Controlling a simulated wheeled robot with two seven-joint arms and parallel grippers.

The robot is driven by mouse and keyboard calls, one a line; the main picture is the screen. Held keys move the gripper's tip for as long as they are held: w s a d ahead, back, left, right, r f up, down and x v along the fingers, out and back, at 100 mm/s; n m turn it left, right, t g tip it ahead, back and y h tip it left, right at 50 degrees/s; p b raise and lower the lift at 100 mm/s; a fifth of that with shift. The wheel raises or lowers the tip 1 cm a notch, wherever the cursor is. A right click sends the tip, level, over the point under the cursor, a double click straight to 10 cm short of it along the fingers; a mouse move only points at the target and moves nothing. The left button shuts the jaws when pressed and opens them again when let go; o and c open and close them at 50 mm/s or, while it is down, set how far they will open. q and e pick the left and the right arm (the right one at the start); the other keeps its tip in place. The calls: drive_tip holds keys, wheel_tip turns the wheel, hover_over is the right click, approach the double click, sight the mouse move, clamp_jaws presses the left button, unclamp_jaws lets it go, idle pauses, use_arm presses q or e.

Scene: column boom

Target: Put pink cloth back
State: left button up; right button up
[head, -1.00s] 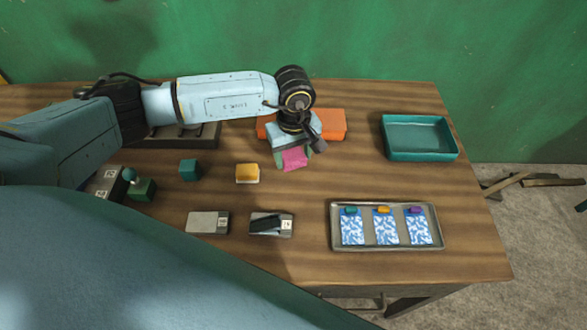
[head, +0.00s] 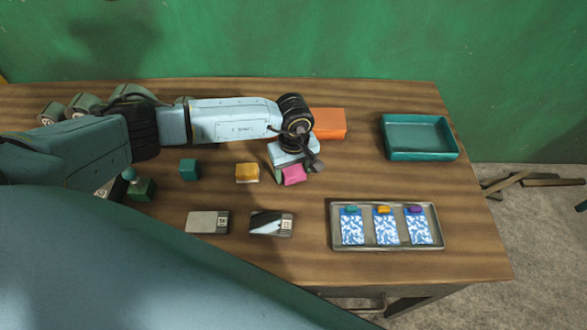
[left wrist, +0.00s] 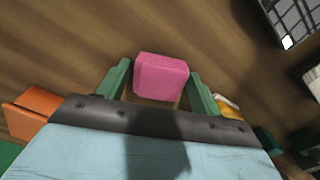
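The pink cloth (head: 293,175) is a small folded pad, held between the green fingers of my left gripper (head: 291,172) over the middle of the table. In the left wrist view the pink cloth (left wrist: 161,77) fills most of the space between the fingertips of my left gripper (left wrist: 160,80). The gripper looks shut on it. Its height above the wood is hard to tell. My right gripper is not in view.
An orange box (head: 329,123) stands behind the gripper. A yellow block (head: 247,173) and a teal block (head: 190,170) lie left. A teal bin (head: 420,154) stands back right. A metal tray (head: 386,246) holds three patterned packets. Two flat devices (head: 208,222) (head: 271,224) lie in front.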

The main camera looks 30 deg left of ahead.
sight(294, 171)
use_arm(q)
drive_tip(key=shift+o, duration=1.1)
drive_tip(key=shift+r, duration=0.15)
drive_tip(key=shift+r, duration=0.35)
wheel_tip(294, 171, up, 12)
drive_tip(key=shift+f, duration=0.25)
